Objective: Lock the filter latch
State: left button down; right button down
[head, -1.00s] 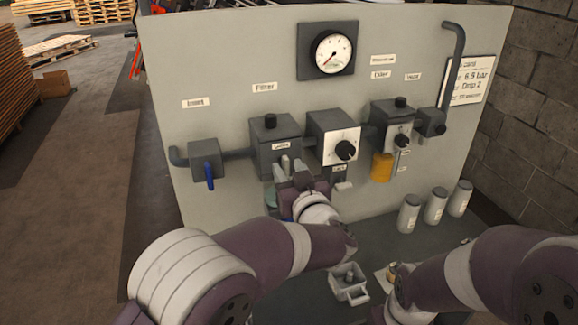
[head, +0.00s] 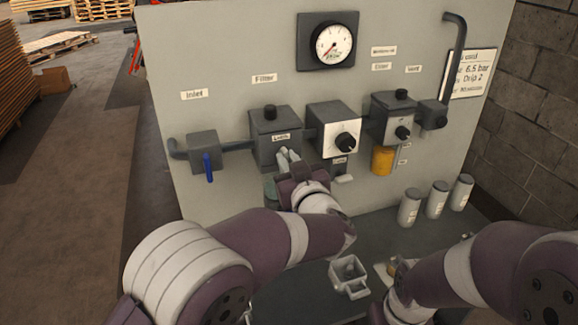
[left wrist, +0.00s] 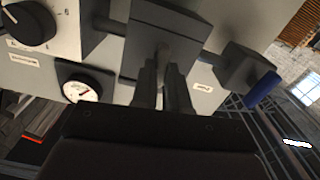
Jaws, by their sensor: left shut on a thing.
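The filter (head: 264,123) is a dark grey block under the "Filter" label, with a black knob on top. A small "Latch" label (head: 281,137) is on its front, and part of a greenish bowl (head: 270,188) shows below. My left gripper (head: 287,156) is at the lower front of the filter, just under that label. Its fingers are shut on a small part, taken to be the filter latch, which they hide. In the left wrist view the two fingers (left wrist: 164,85) reach up against the dark filter block (left wrist: 166,40).
The inlet valve (head: 204,150) with a blue lever is left of the filter. The regulator (head: 333,131) with a black knob is close on the right, and the oiler with an amber bowl (head: 382,161) beyond. A grey tray-like part (head: 349,275) and several canisters (head: 410,207) stand on the bench.

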pick_arm(q)
jog(key=shift+a+f+n+b, duration=0.1)
jog(key=shift+f+n+b, duration=0.1)
jog(key=shift+n+b, duration=3.85)
jog(key=shift+a+f+n+b, duration=0.1)
jog(key=shift+f+n+b, duration=0.05)
jog(key=shift+n+b, duration=3.9)
jog(key=shift+n, duration=0.3)
jog(key=c, duration=1.1)
grip_release()
jog(key=shift+s, duration=0.15)
